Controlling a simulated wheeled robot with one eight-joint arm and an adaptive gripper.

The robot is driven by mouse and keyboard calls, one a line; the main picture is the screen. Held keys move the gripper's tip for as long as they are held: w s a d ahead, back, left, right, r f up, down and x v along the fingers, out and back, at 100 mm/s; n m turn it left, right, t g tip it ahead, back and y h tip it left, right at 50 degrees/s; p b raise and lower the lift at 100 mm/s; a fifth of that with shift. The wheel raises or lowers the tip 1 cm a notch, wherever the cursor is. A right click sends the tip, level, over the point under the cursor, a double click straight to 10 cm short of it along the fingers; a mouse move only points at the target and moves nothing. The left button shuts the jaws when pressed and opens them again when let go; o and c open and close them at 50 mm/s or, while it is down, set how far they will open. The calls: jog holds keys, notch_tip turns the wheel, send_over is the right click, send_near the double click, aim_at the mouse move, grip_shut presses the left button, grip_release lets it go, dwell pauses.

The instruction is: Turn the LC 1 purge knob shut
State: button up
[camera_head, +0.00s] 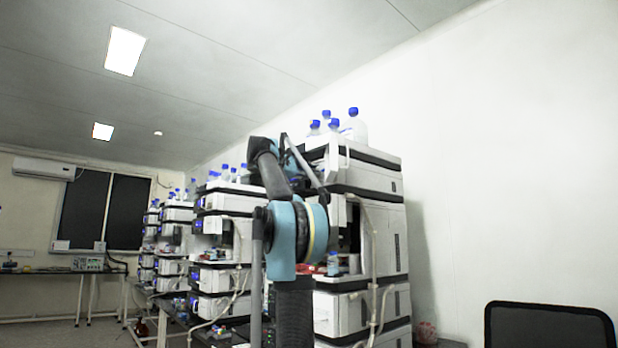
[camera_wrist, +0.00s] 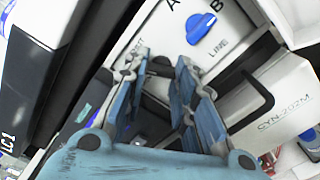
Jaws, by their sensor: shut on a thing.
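In the wrist view my gripper (camera_wrist: 160,62) reaches into the front of a white module, its two grey-blue fingers apart. A dark knob-like part (camera_wrist: 161,66), which looks like the purge knob, sits between the fingertips, and the gripper is shut on it. The fingers hide most of the knob, so its angle cannot be read. An LC1 label (camera_wrist: 8,143) shows on the dark edge at lower left. In the head view my arm stands in front of the nearest column stack (camera_head: 378,232) and hides the gripper and the knob.
A blue selector knob (camera_wrist: 202,28) marked A, B and LINE lies just beyond the fingers. A black handle-like loop (camera_wrist: 255,100) is close on the right. Blue-capped bottles (camera_head: 354,125) stand on the stack. A dark chair (camera_head: 550,326) is at lower right.

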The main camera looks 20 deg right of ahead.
jog(key=m, duration=0.5)
jog(key=shift+f, duration=0.2)
dwell(0.3)
jog(key=o, duration=0.9)
jog(key=shift+c, duration=0.2)
jog(key=shift+a, duration=0.15)
